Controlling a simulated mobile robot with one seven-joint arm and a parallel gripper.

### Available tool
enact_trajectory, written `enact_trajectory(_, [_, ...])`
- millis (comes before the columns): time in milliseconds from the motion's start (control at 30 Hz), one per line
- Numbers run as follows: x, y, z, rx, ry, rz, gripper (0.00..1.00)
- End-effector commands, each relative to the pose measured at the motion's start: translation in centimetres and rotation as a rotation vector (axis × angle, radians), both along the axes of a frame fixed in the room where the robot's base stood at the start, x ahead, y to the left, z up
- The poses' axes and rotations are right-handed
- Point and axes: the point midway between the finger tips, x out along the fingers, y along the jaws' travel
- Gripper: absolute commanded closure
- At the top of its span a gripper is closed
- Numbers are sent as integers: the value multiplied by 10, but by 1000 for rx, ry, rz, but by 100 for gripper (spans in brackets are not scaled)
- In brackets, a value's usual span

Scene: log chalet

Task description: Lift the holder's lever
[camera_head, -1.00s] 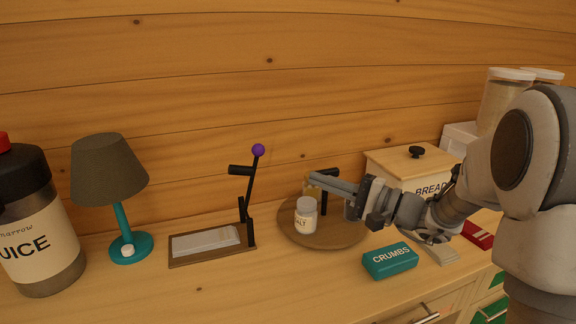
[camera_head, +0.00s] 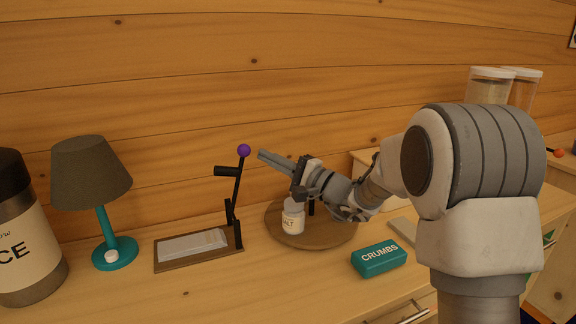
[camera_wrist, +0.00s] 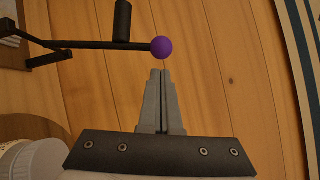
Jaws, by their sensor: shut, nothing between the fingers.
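The holder (camera_head: 162,265) is a brown base with white sheets (camera_head: 195,243) on it, left of the middle in the head view. Its black lever (camera_head: 238,185) stands upright at the right end, with a purple ball (camera_head: 244,151) on top and a black crossbar. My gripper (camera_head: 262,155) is shut and empty, its fingertips just right of the ball. In the wrist view, the purple ball (camera_wrist: 161,47) lies just beyond the closed fingertips (camera_wrist: 160,72), slightly left of their line. A small gap seems to separate them.
A round wooden tray (camera_head: 335,234) with a salt jar (camera_head: 293,217) stands below my gripper. A teal crumbs box (camera_head: 379,259) is in front of it. The log wall is close behind.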

Motion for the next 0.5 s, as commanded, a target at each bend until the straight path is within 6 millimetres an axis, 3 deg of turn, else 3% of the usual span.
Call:
enact_trajectory(167, [-3,11,2,0,1,0,100])
enact_trajectory(500, [-3,11,3,-1,1,-1,100])
